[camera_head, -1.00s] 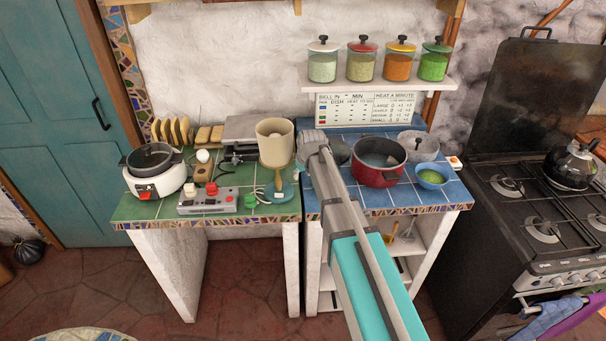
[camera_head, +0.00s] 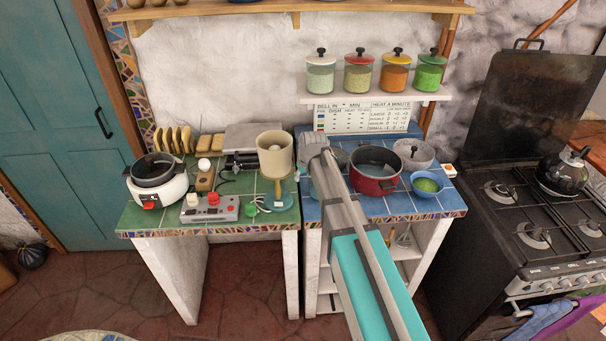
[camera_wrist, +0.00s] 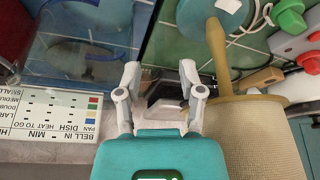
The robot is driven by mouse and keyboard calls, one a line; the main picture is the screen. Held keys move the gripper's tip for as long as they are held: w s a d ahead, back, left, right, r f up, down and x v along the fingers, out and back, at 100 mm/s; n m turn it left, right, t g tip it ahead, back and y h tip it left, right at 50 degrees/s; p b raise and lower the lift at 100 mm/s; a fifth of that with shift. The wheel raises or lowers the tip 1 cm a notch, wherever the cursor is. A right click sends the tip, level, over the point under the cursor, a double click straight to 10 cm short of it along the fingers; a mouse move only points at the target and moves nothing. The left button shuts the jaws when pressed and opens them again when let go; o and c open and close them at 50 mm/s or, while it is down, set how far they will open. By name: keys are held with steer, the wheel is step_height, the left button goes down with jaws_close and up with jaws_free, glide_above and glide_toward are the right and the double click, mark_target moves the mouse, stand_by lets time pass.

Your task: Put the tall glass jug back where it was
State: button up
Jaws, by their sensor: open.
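My gripper (camera_head: 310,160) hangs over the blue-tiled counter's left part, near the seam with the green-tiled counter. In the wrist view its two fingers (camera_wrist: 160,78) stand apart with nothing held between them. In the head view my arm hides part of the counter there.
A printed board (camera_head: 352,118) stands behind, under a shelf of jars (camera_head: 380,99). A white cooker (camera_head: 158,190) and control box (camera_head: 210,208) occupy the green counter.

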steer(key=p+v, duration=0.5)
steer(key=v, duration=0.1)
steer(key=shift+r, duration=0.3)
steer(key=shift+s+d, duration=0.1)
steer(key=shift+s, duration=0.1)
stand_by(0.5)
steer(key=s+d+m+g, duration=0.2)
steer(key=s+d, duration=0.2)
steer(key=s, duration=0.7)
steer(key=s+d+f+m+g+h, duration=0.1)
steer(key=s+d, duration=0.4)
steer(key=s, duration=0.7)
steer(key=shift+f+m+g, duration=0.15)
steer(key=shift+m+g, duration=0.35)
steer(key=shift+m, duration=0.1)
